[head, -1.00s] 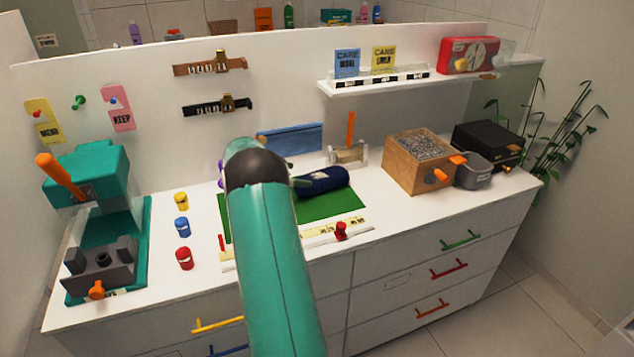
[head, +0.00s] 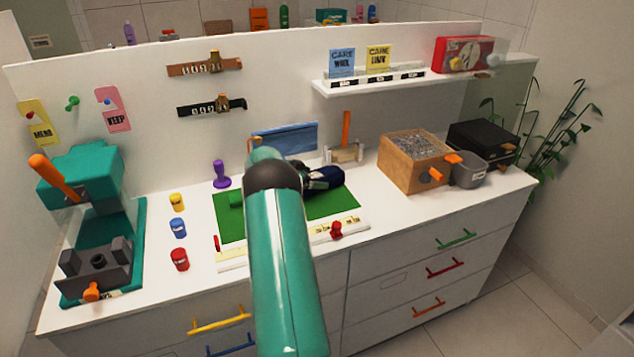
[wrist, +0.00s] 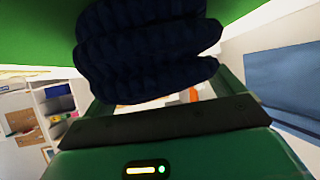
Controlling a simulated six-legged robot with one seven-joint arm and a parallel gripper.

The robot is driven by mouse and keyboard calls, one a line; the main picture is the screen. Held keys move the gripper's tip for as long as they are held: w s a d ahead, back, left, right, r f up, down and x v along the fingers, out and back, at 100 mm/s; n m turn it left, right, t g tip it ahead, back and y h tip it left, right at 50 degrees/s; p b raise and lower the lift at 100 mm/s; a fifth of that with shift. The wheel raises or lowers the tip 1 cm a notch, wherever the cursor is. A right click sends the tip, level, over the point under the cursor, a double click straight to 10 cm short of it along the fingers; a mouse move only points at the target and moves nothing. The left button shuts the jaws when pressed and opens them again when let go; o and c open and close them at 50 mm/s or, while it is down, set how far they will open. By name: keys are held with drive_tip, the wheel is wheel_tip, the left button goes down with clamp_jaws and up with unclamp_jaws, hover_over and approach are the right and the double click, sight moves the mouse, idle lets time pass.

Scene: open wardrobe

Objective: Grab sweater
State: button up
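The sweater (head: 325,178) is a dark navy, ribbed, folded bundle on the green mat (head: 232,226) on the countertop. In the head view my arm covers much of the mat, and my gripper (head: 302,176) is at the sweater's left end, mostly hidden. In the wrist view the sweater (wrist: 150,50) fills the upper middle, in front of my gripper (wrist: 158,95). The gripper's two green fingers stand wide apart, one at each side of the sweater. I cannot tell whether they touch it.
A blue pouch (head: 285,136) and a small stand (head: 346,153) with an orange handle are behind the mat. A purple stamp (head: 221,174) and three small jars (head: 178,228) stand to the left. A wooden box (head: 412,163) stands to the right. A red-knobbed ruler (head: 336,230) lies in front.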

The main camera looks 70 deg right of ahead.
drive_tip(key=c, duration=0.7)
drive_tip(key=shift+c, duration=0.6)
drive_tip(key=shift+r, duration=0.1)
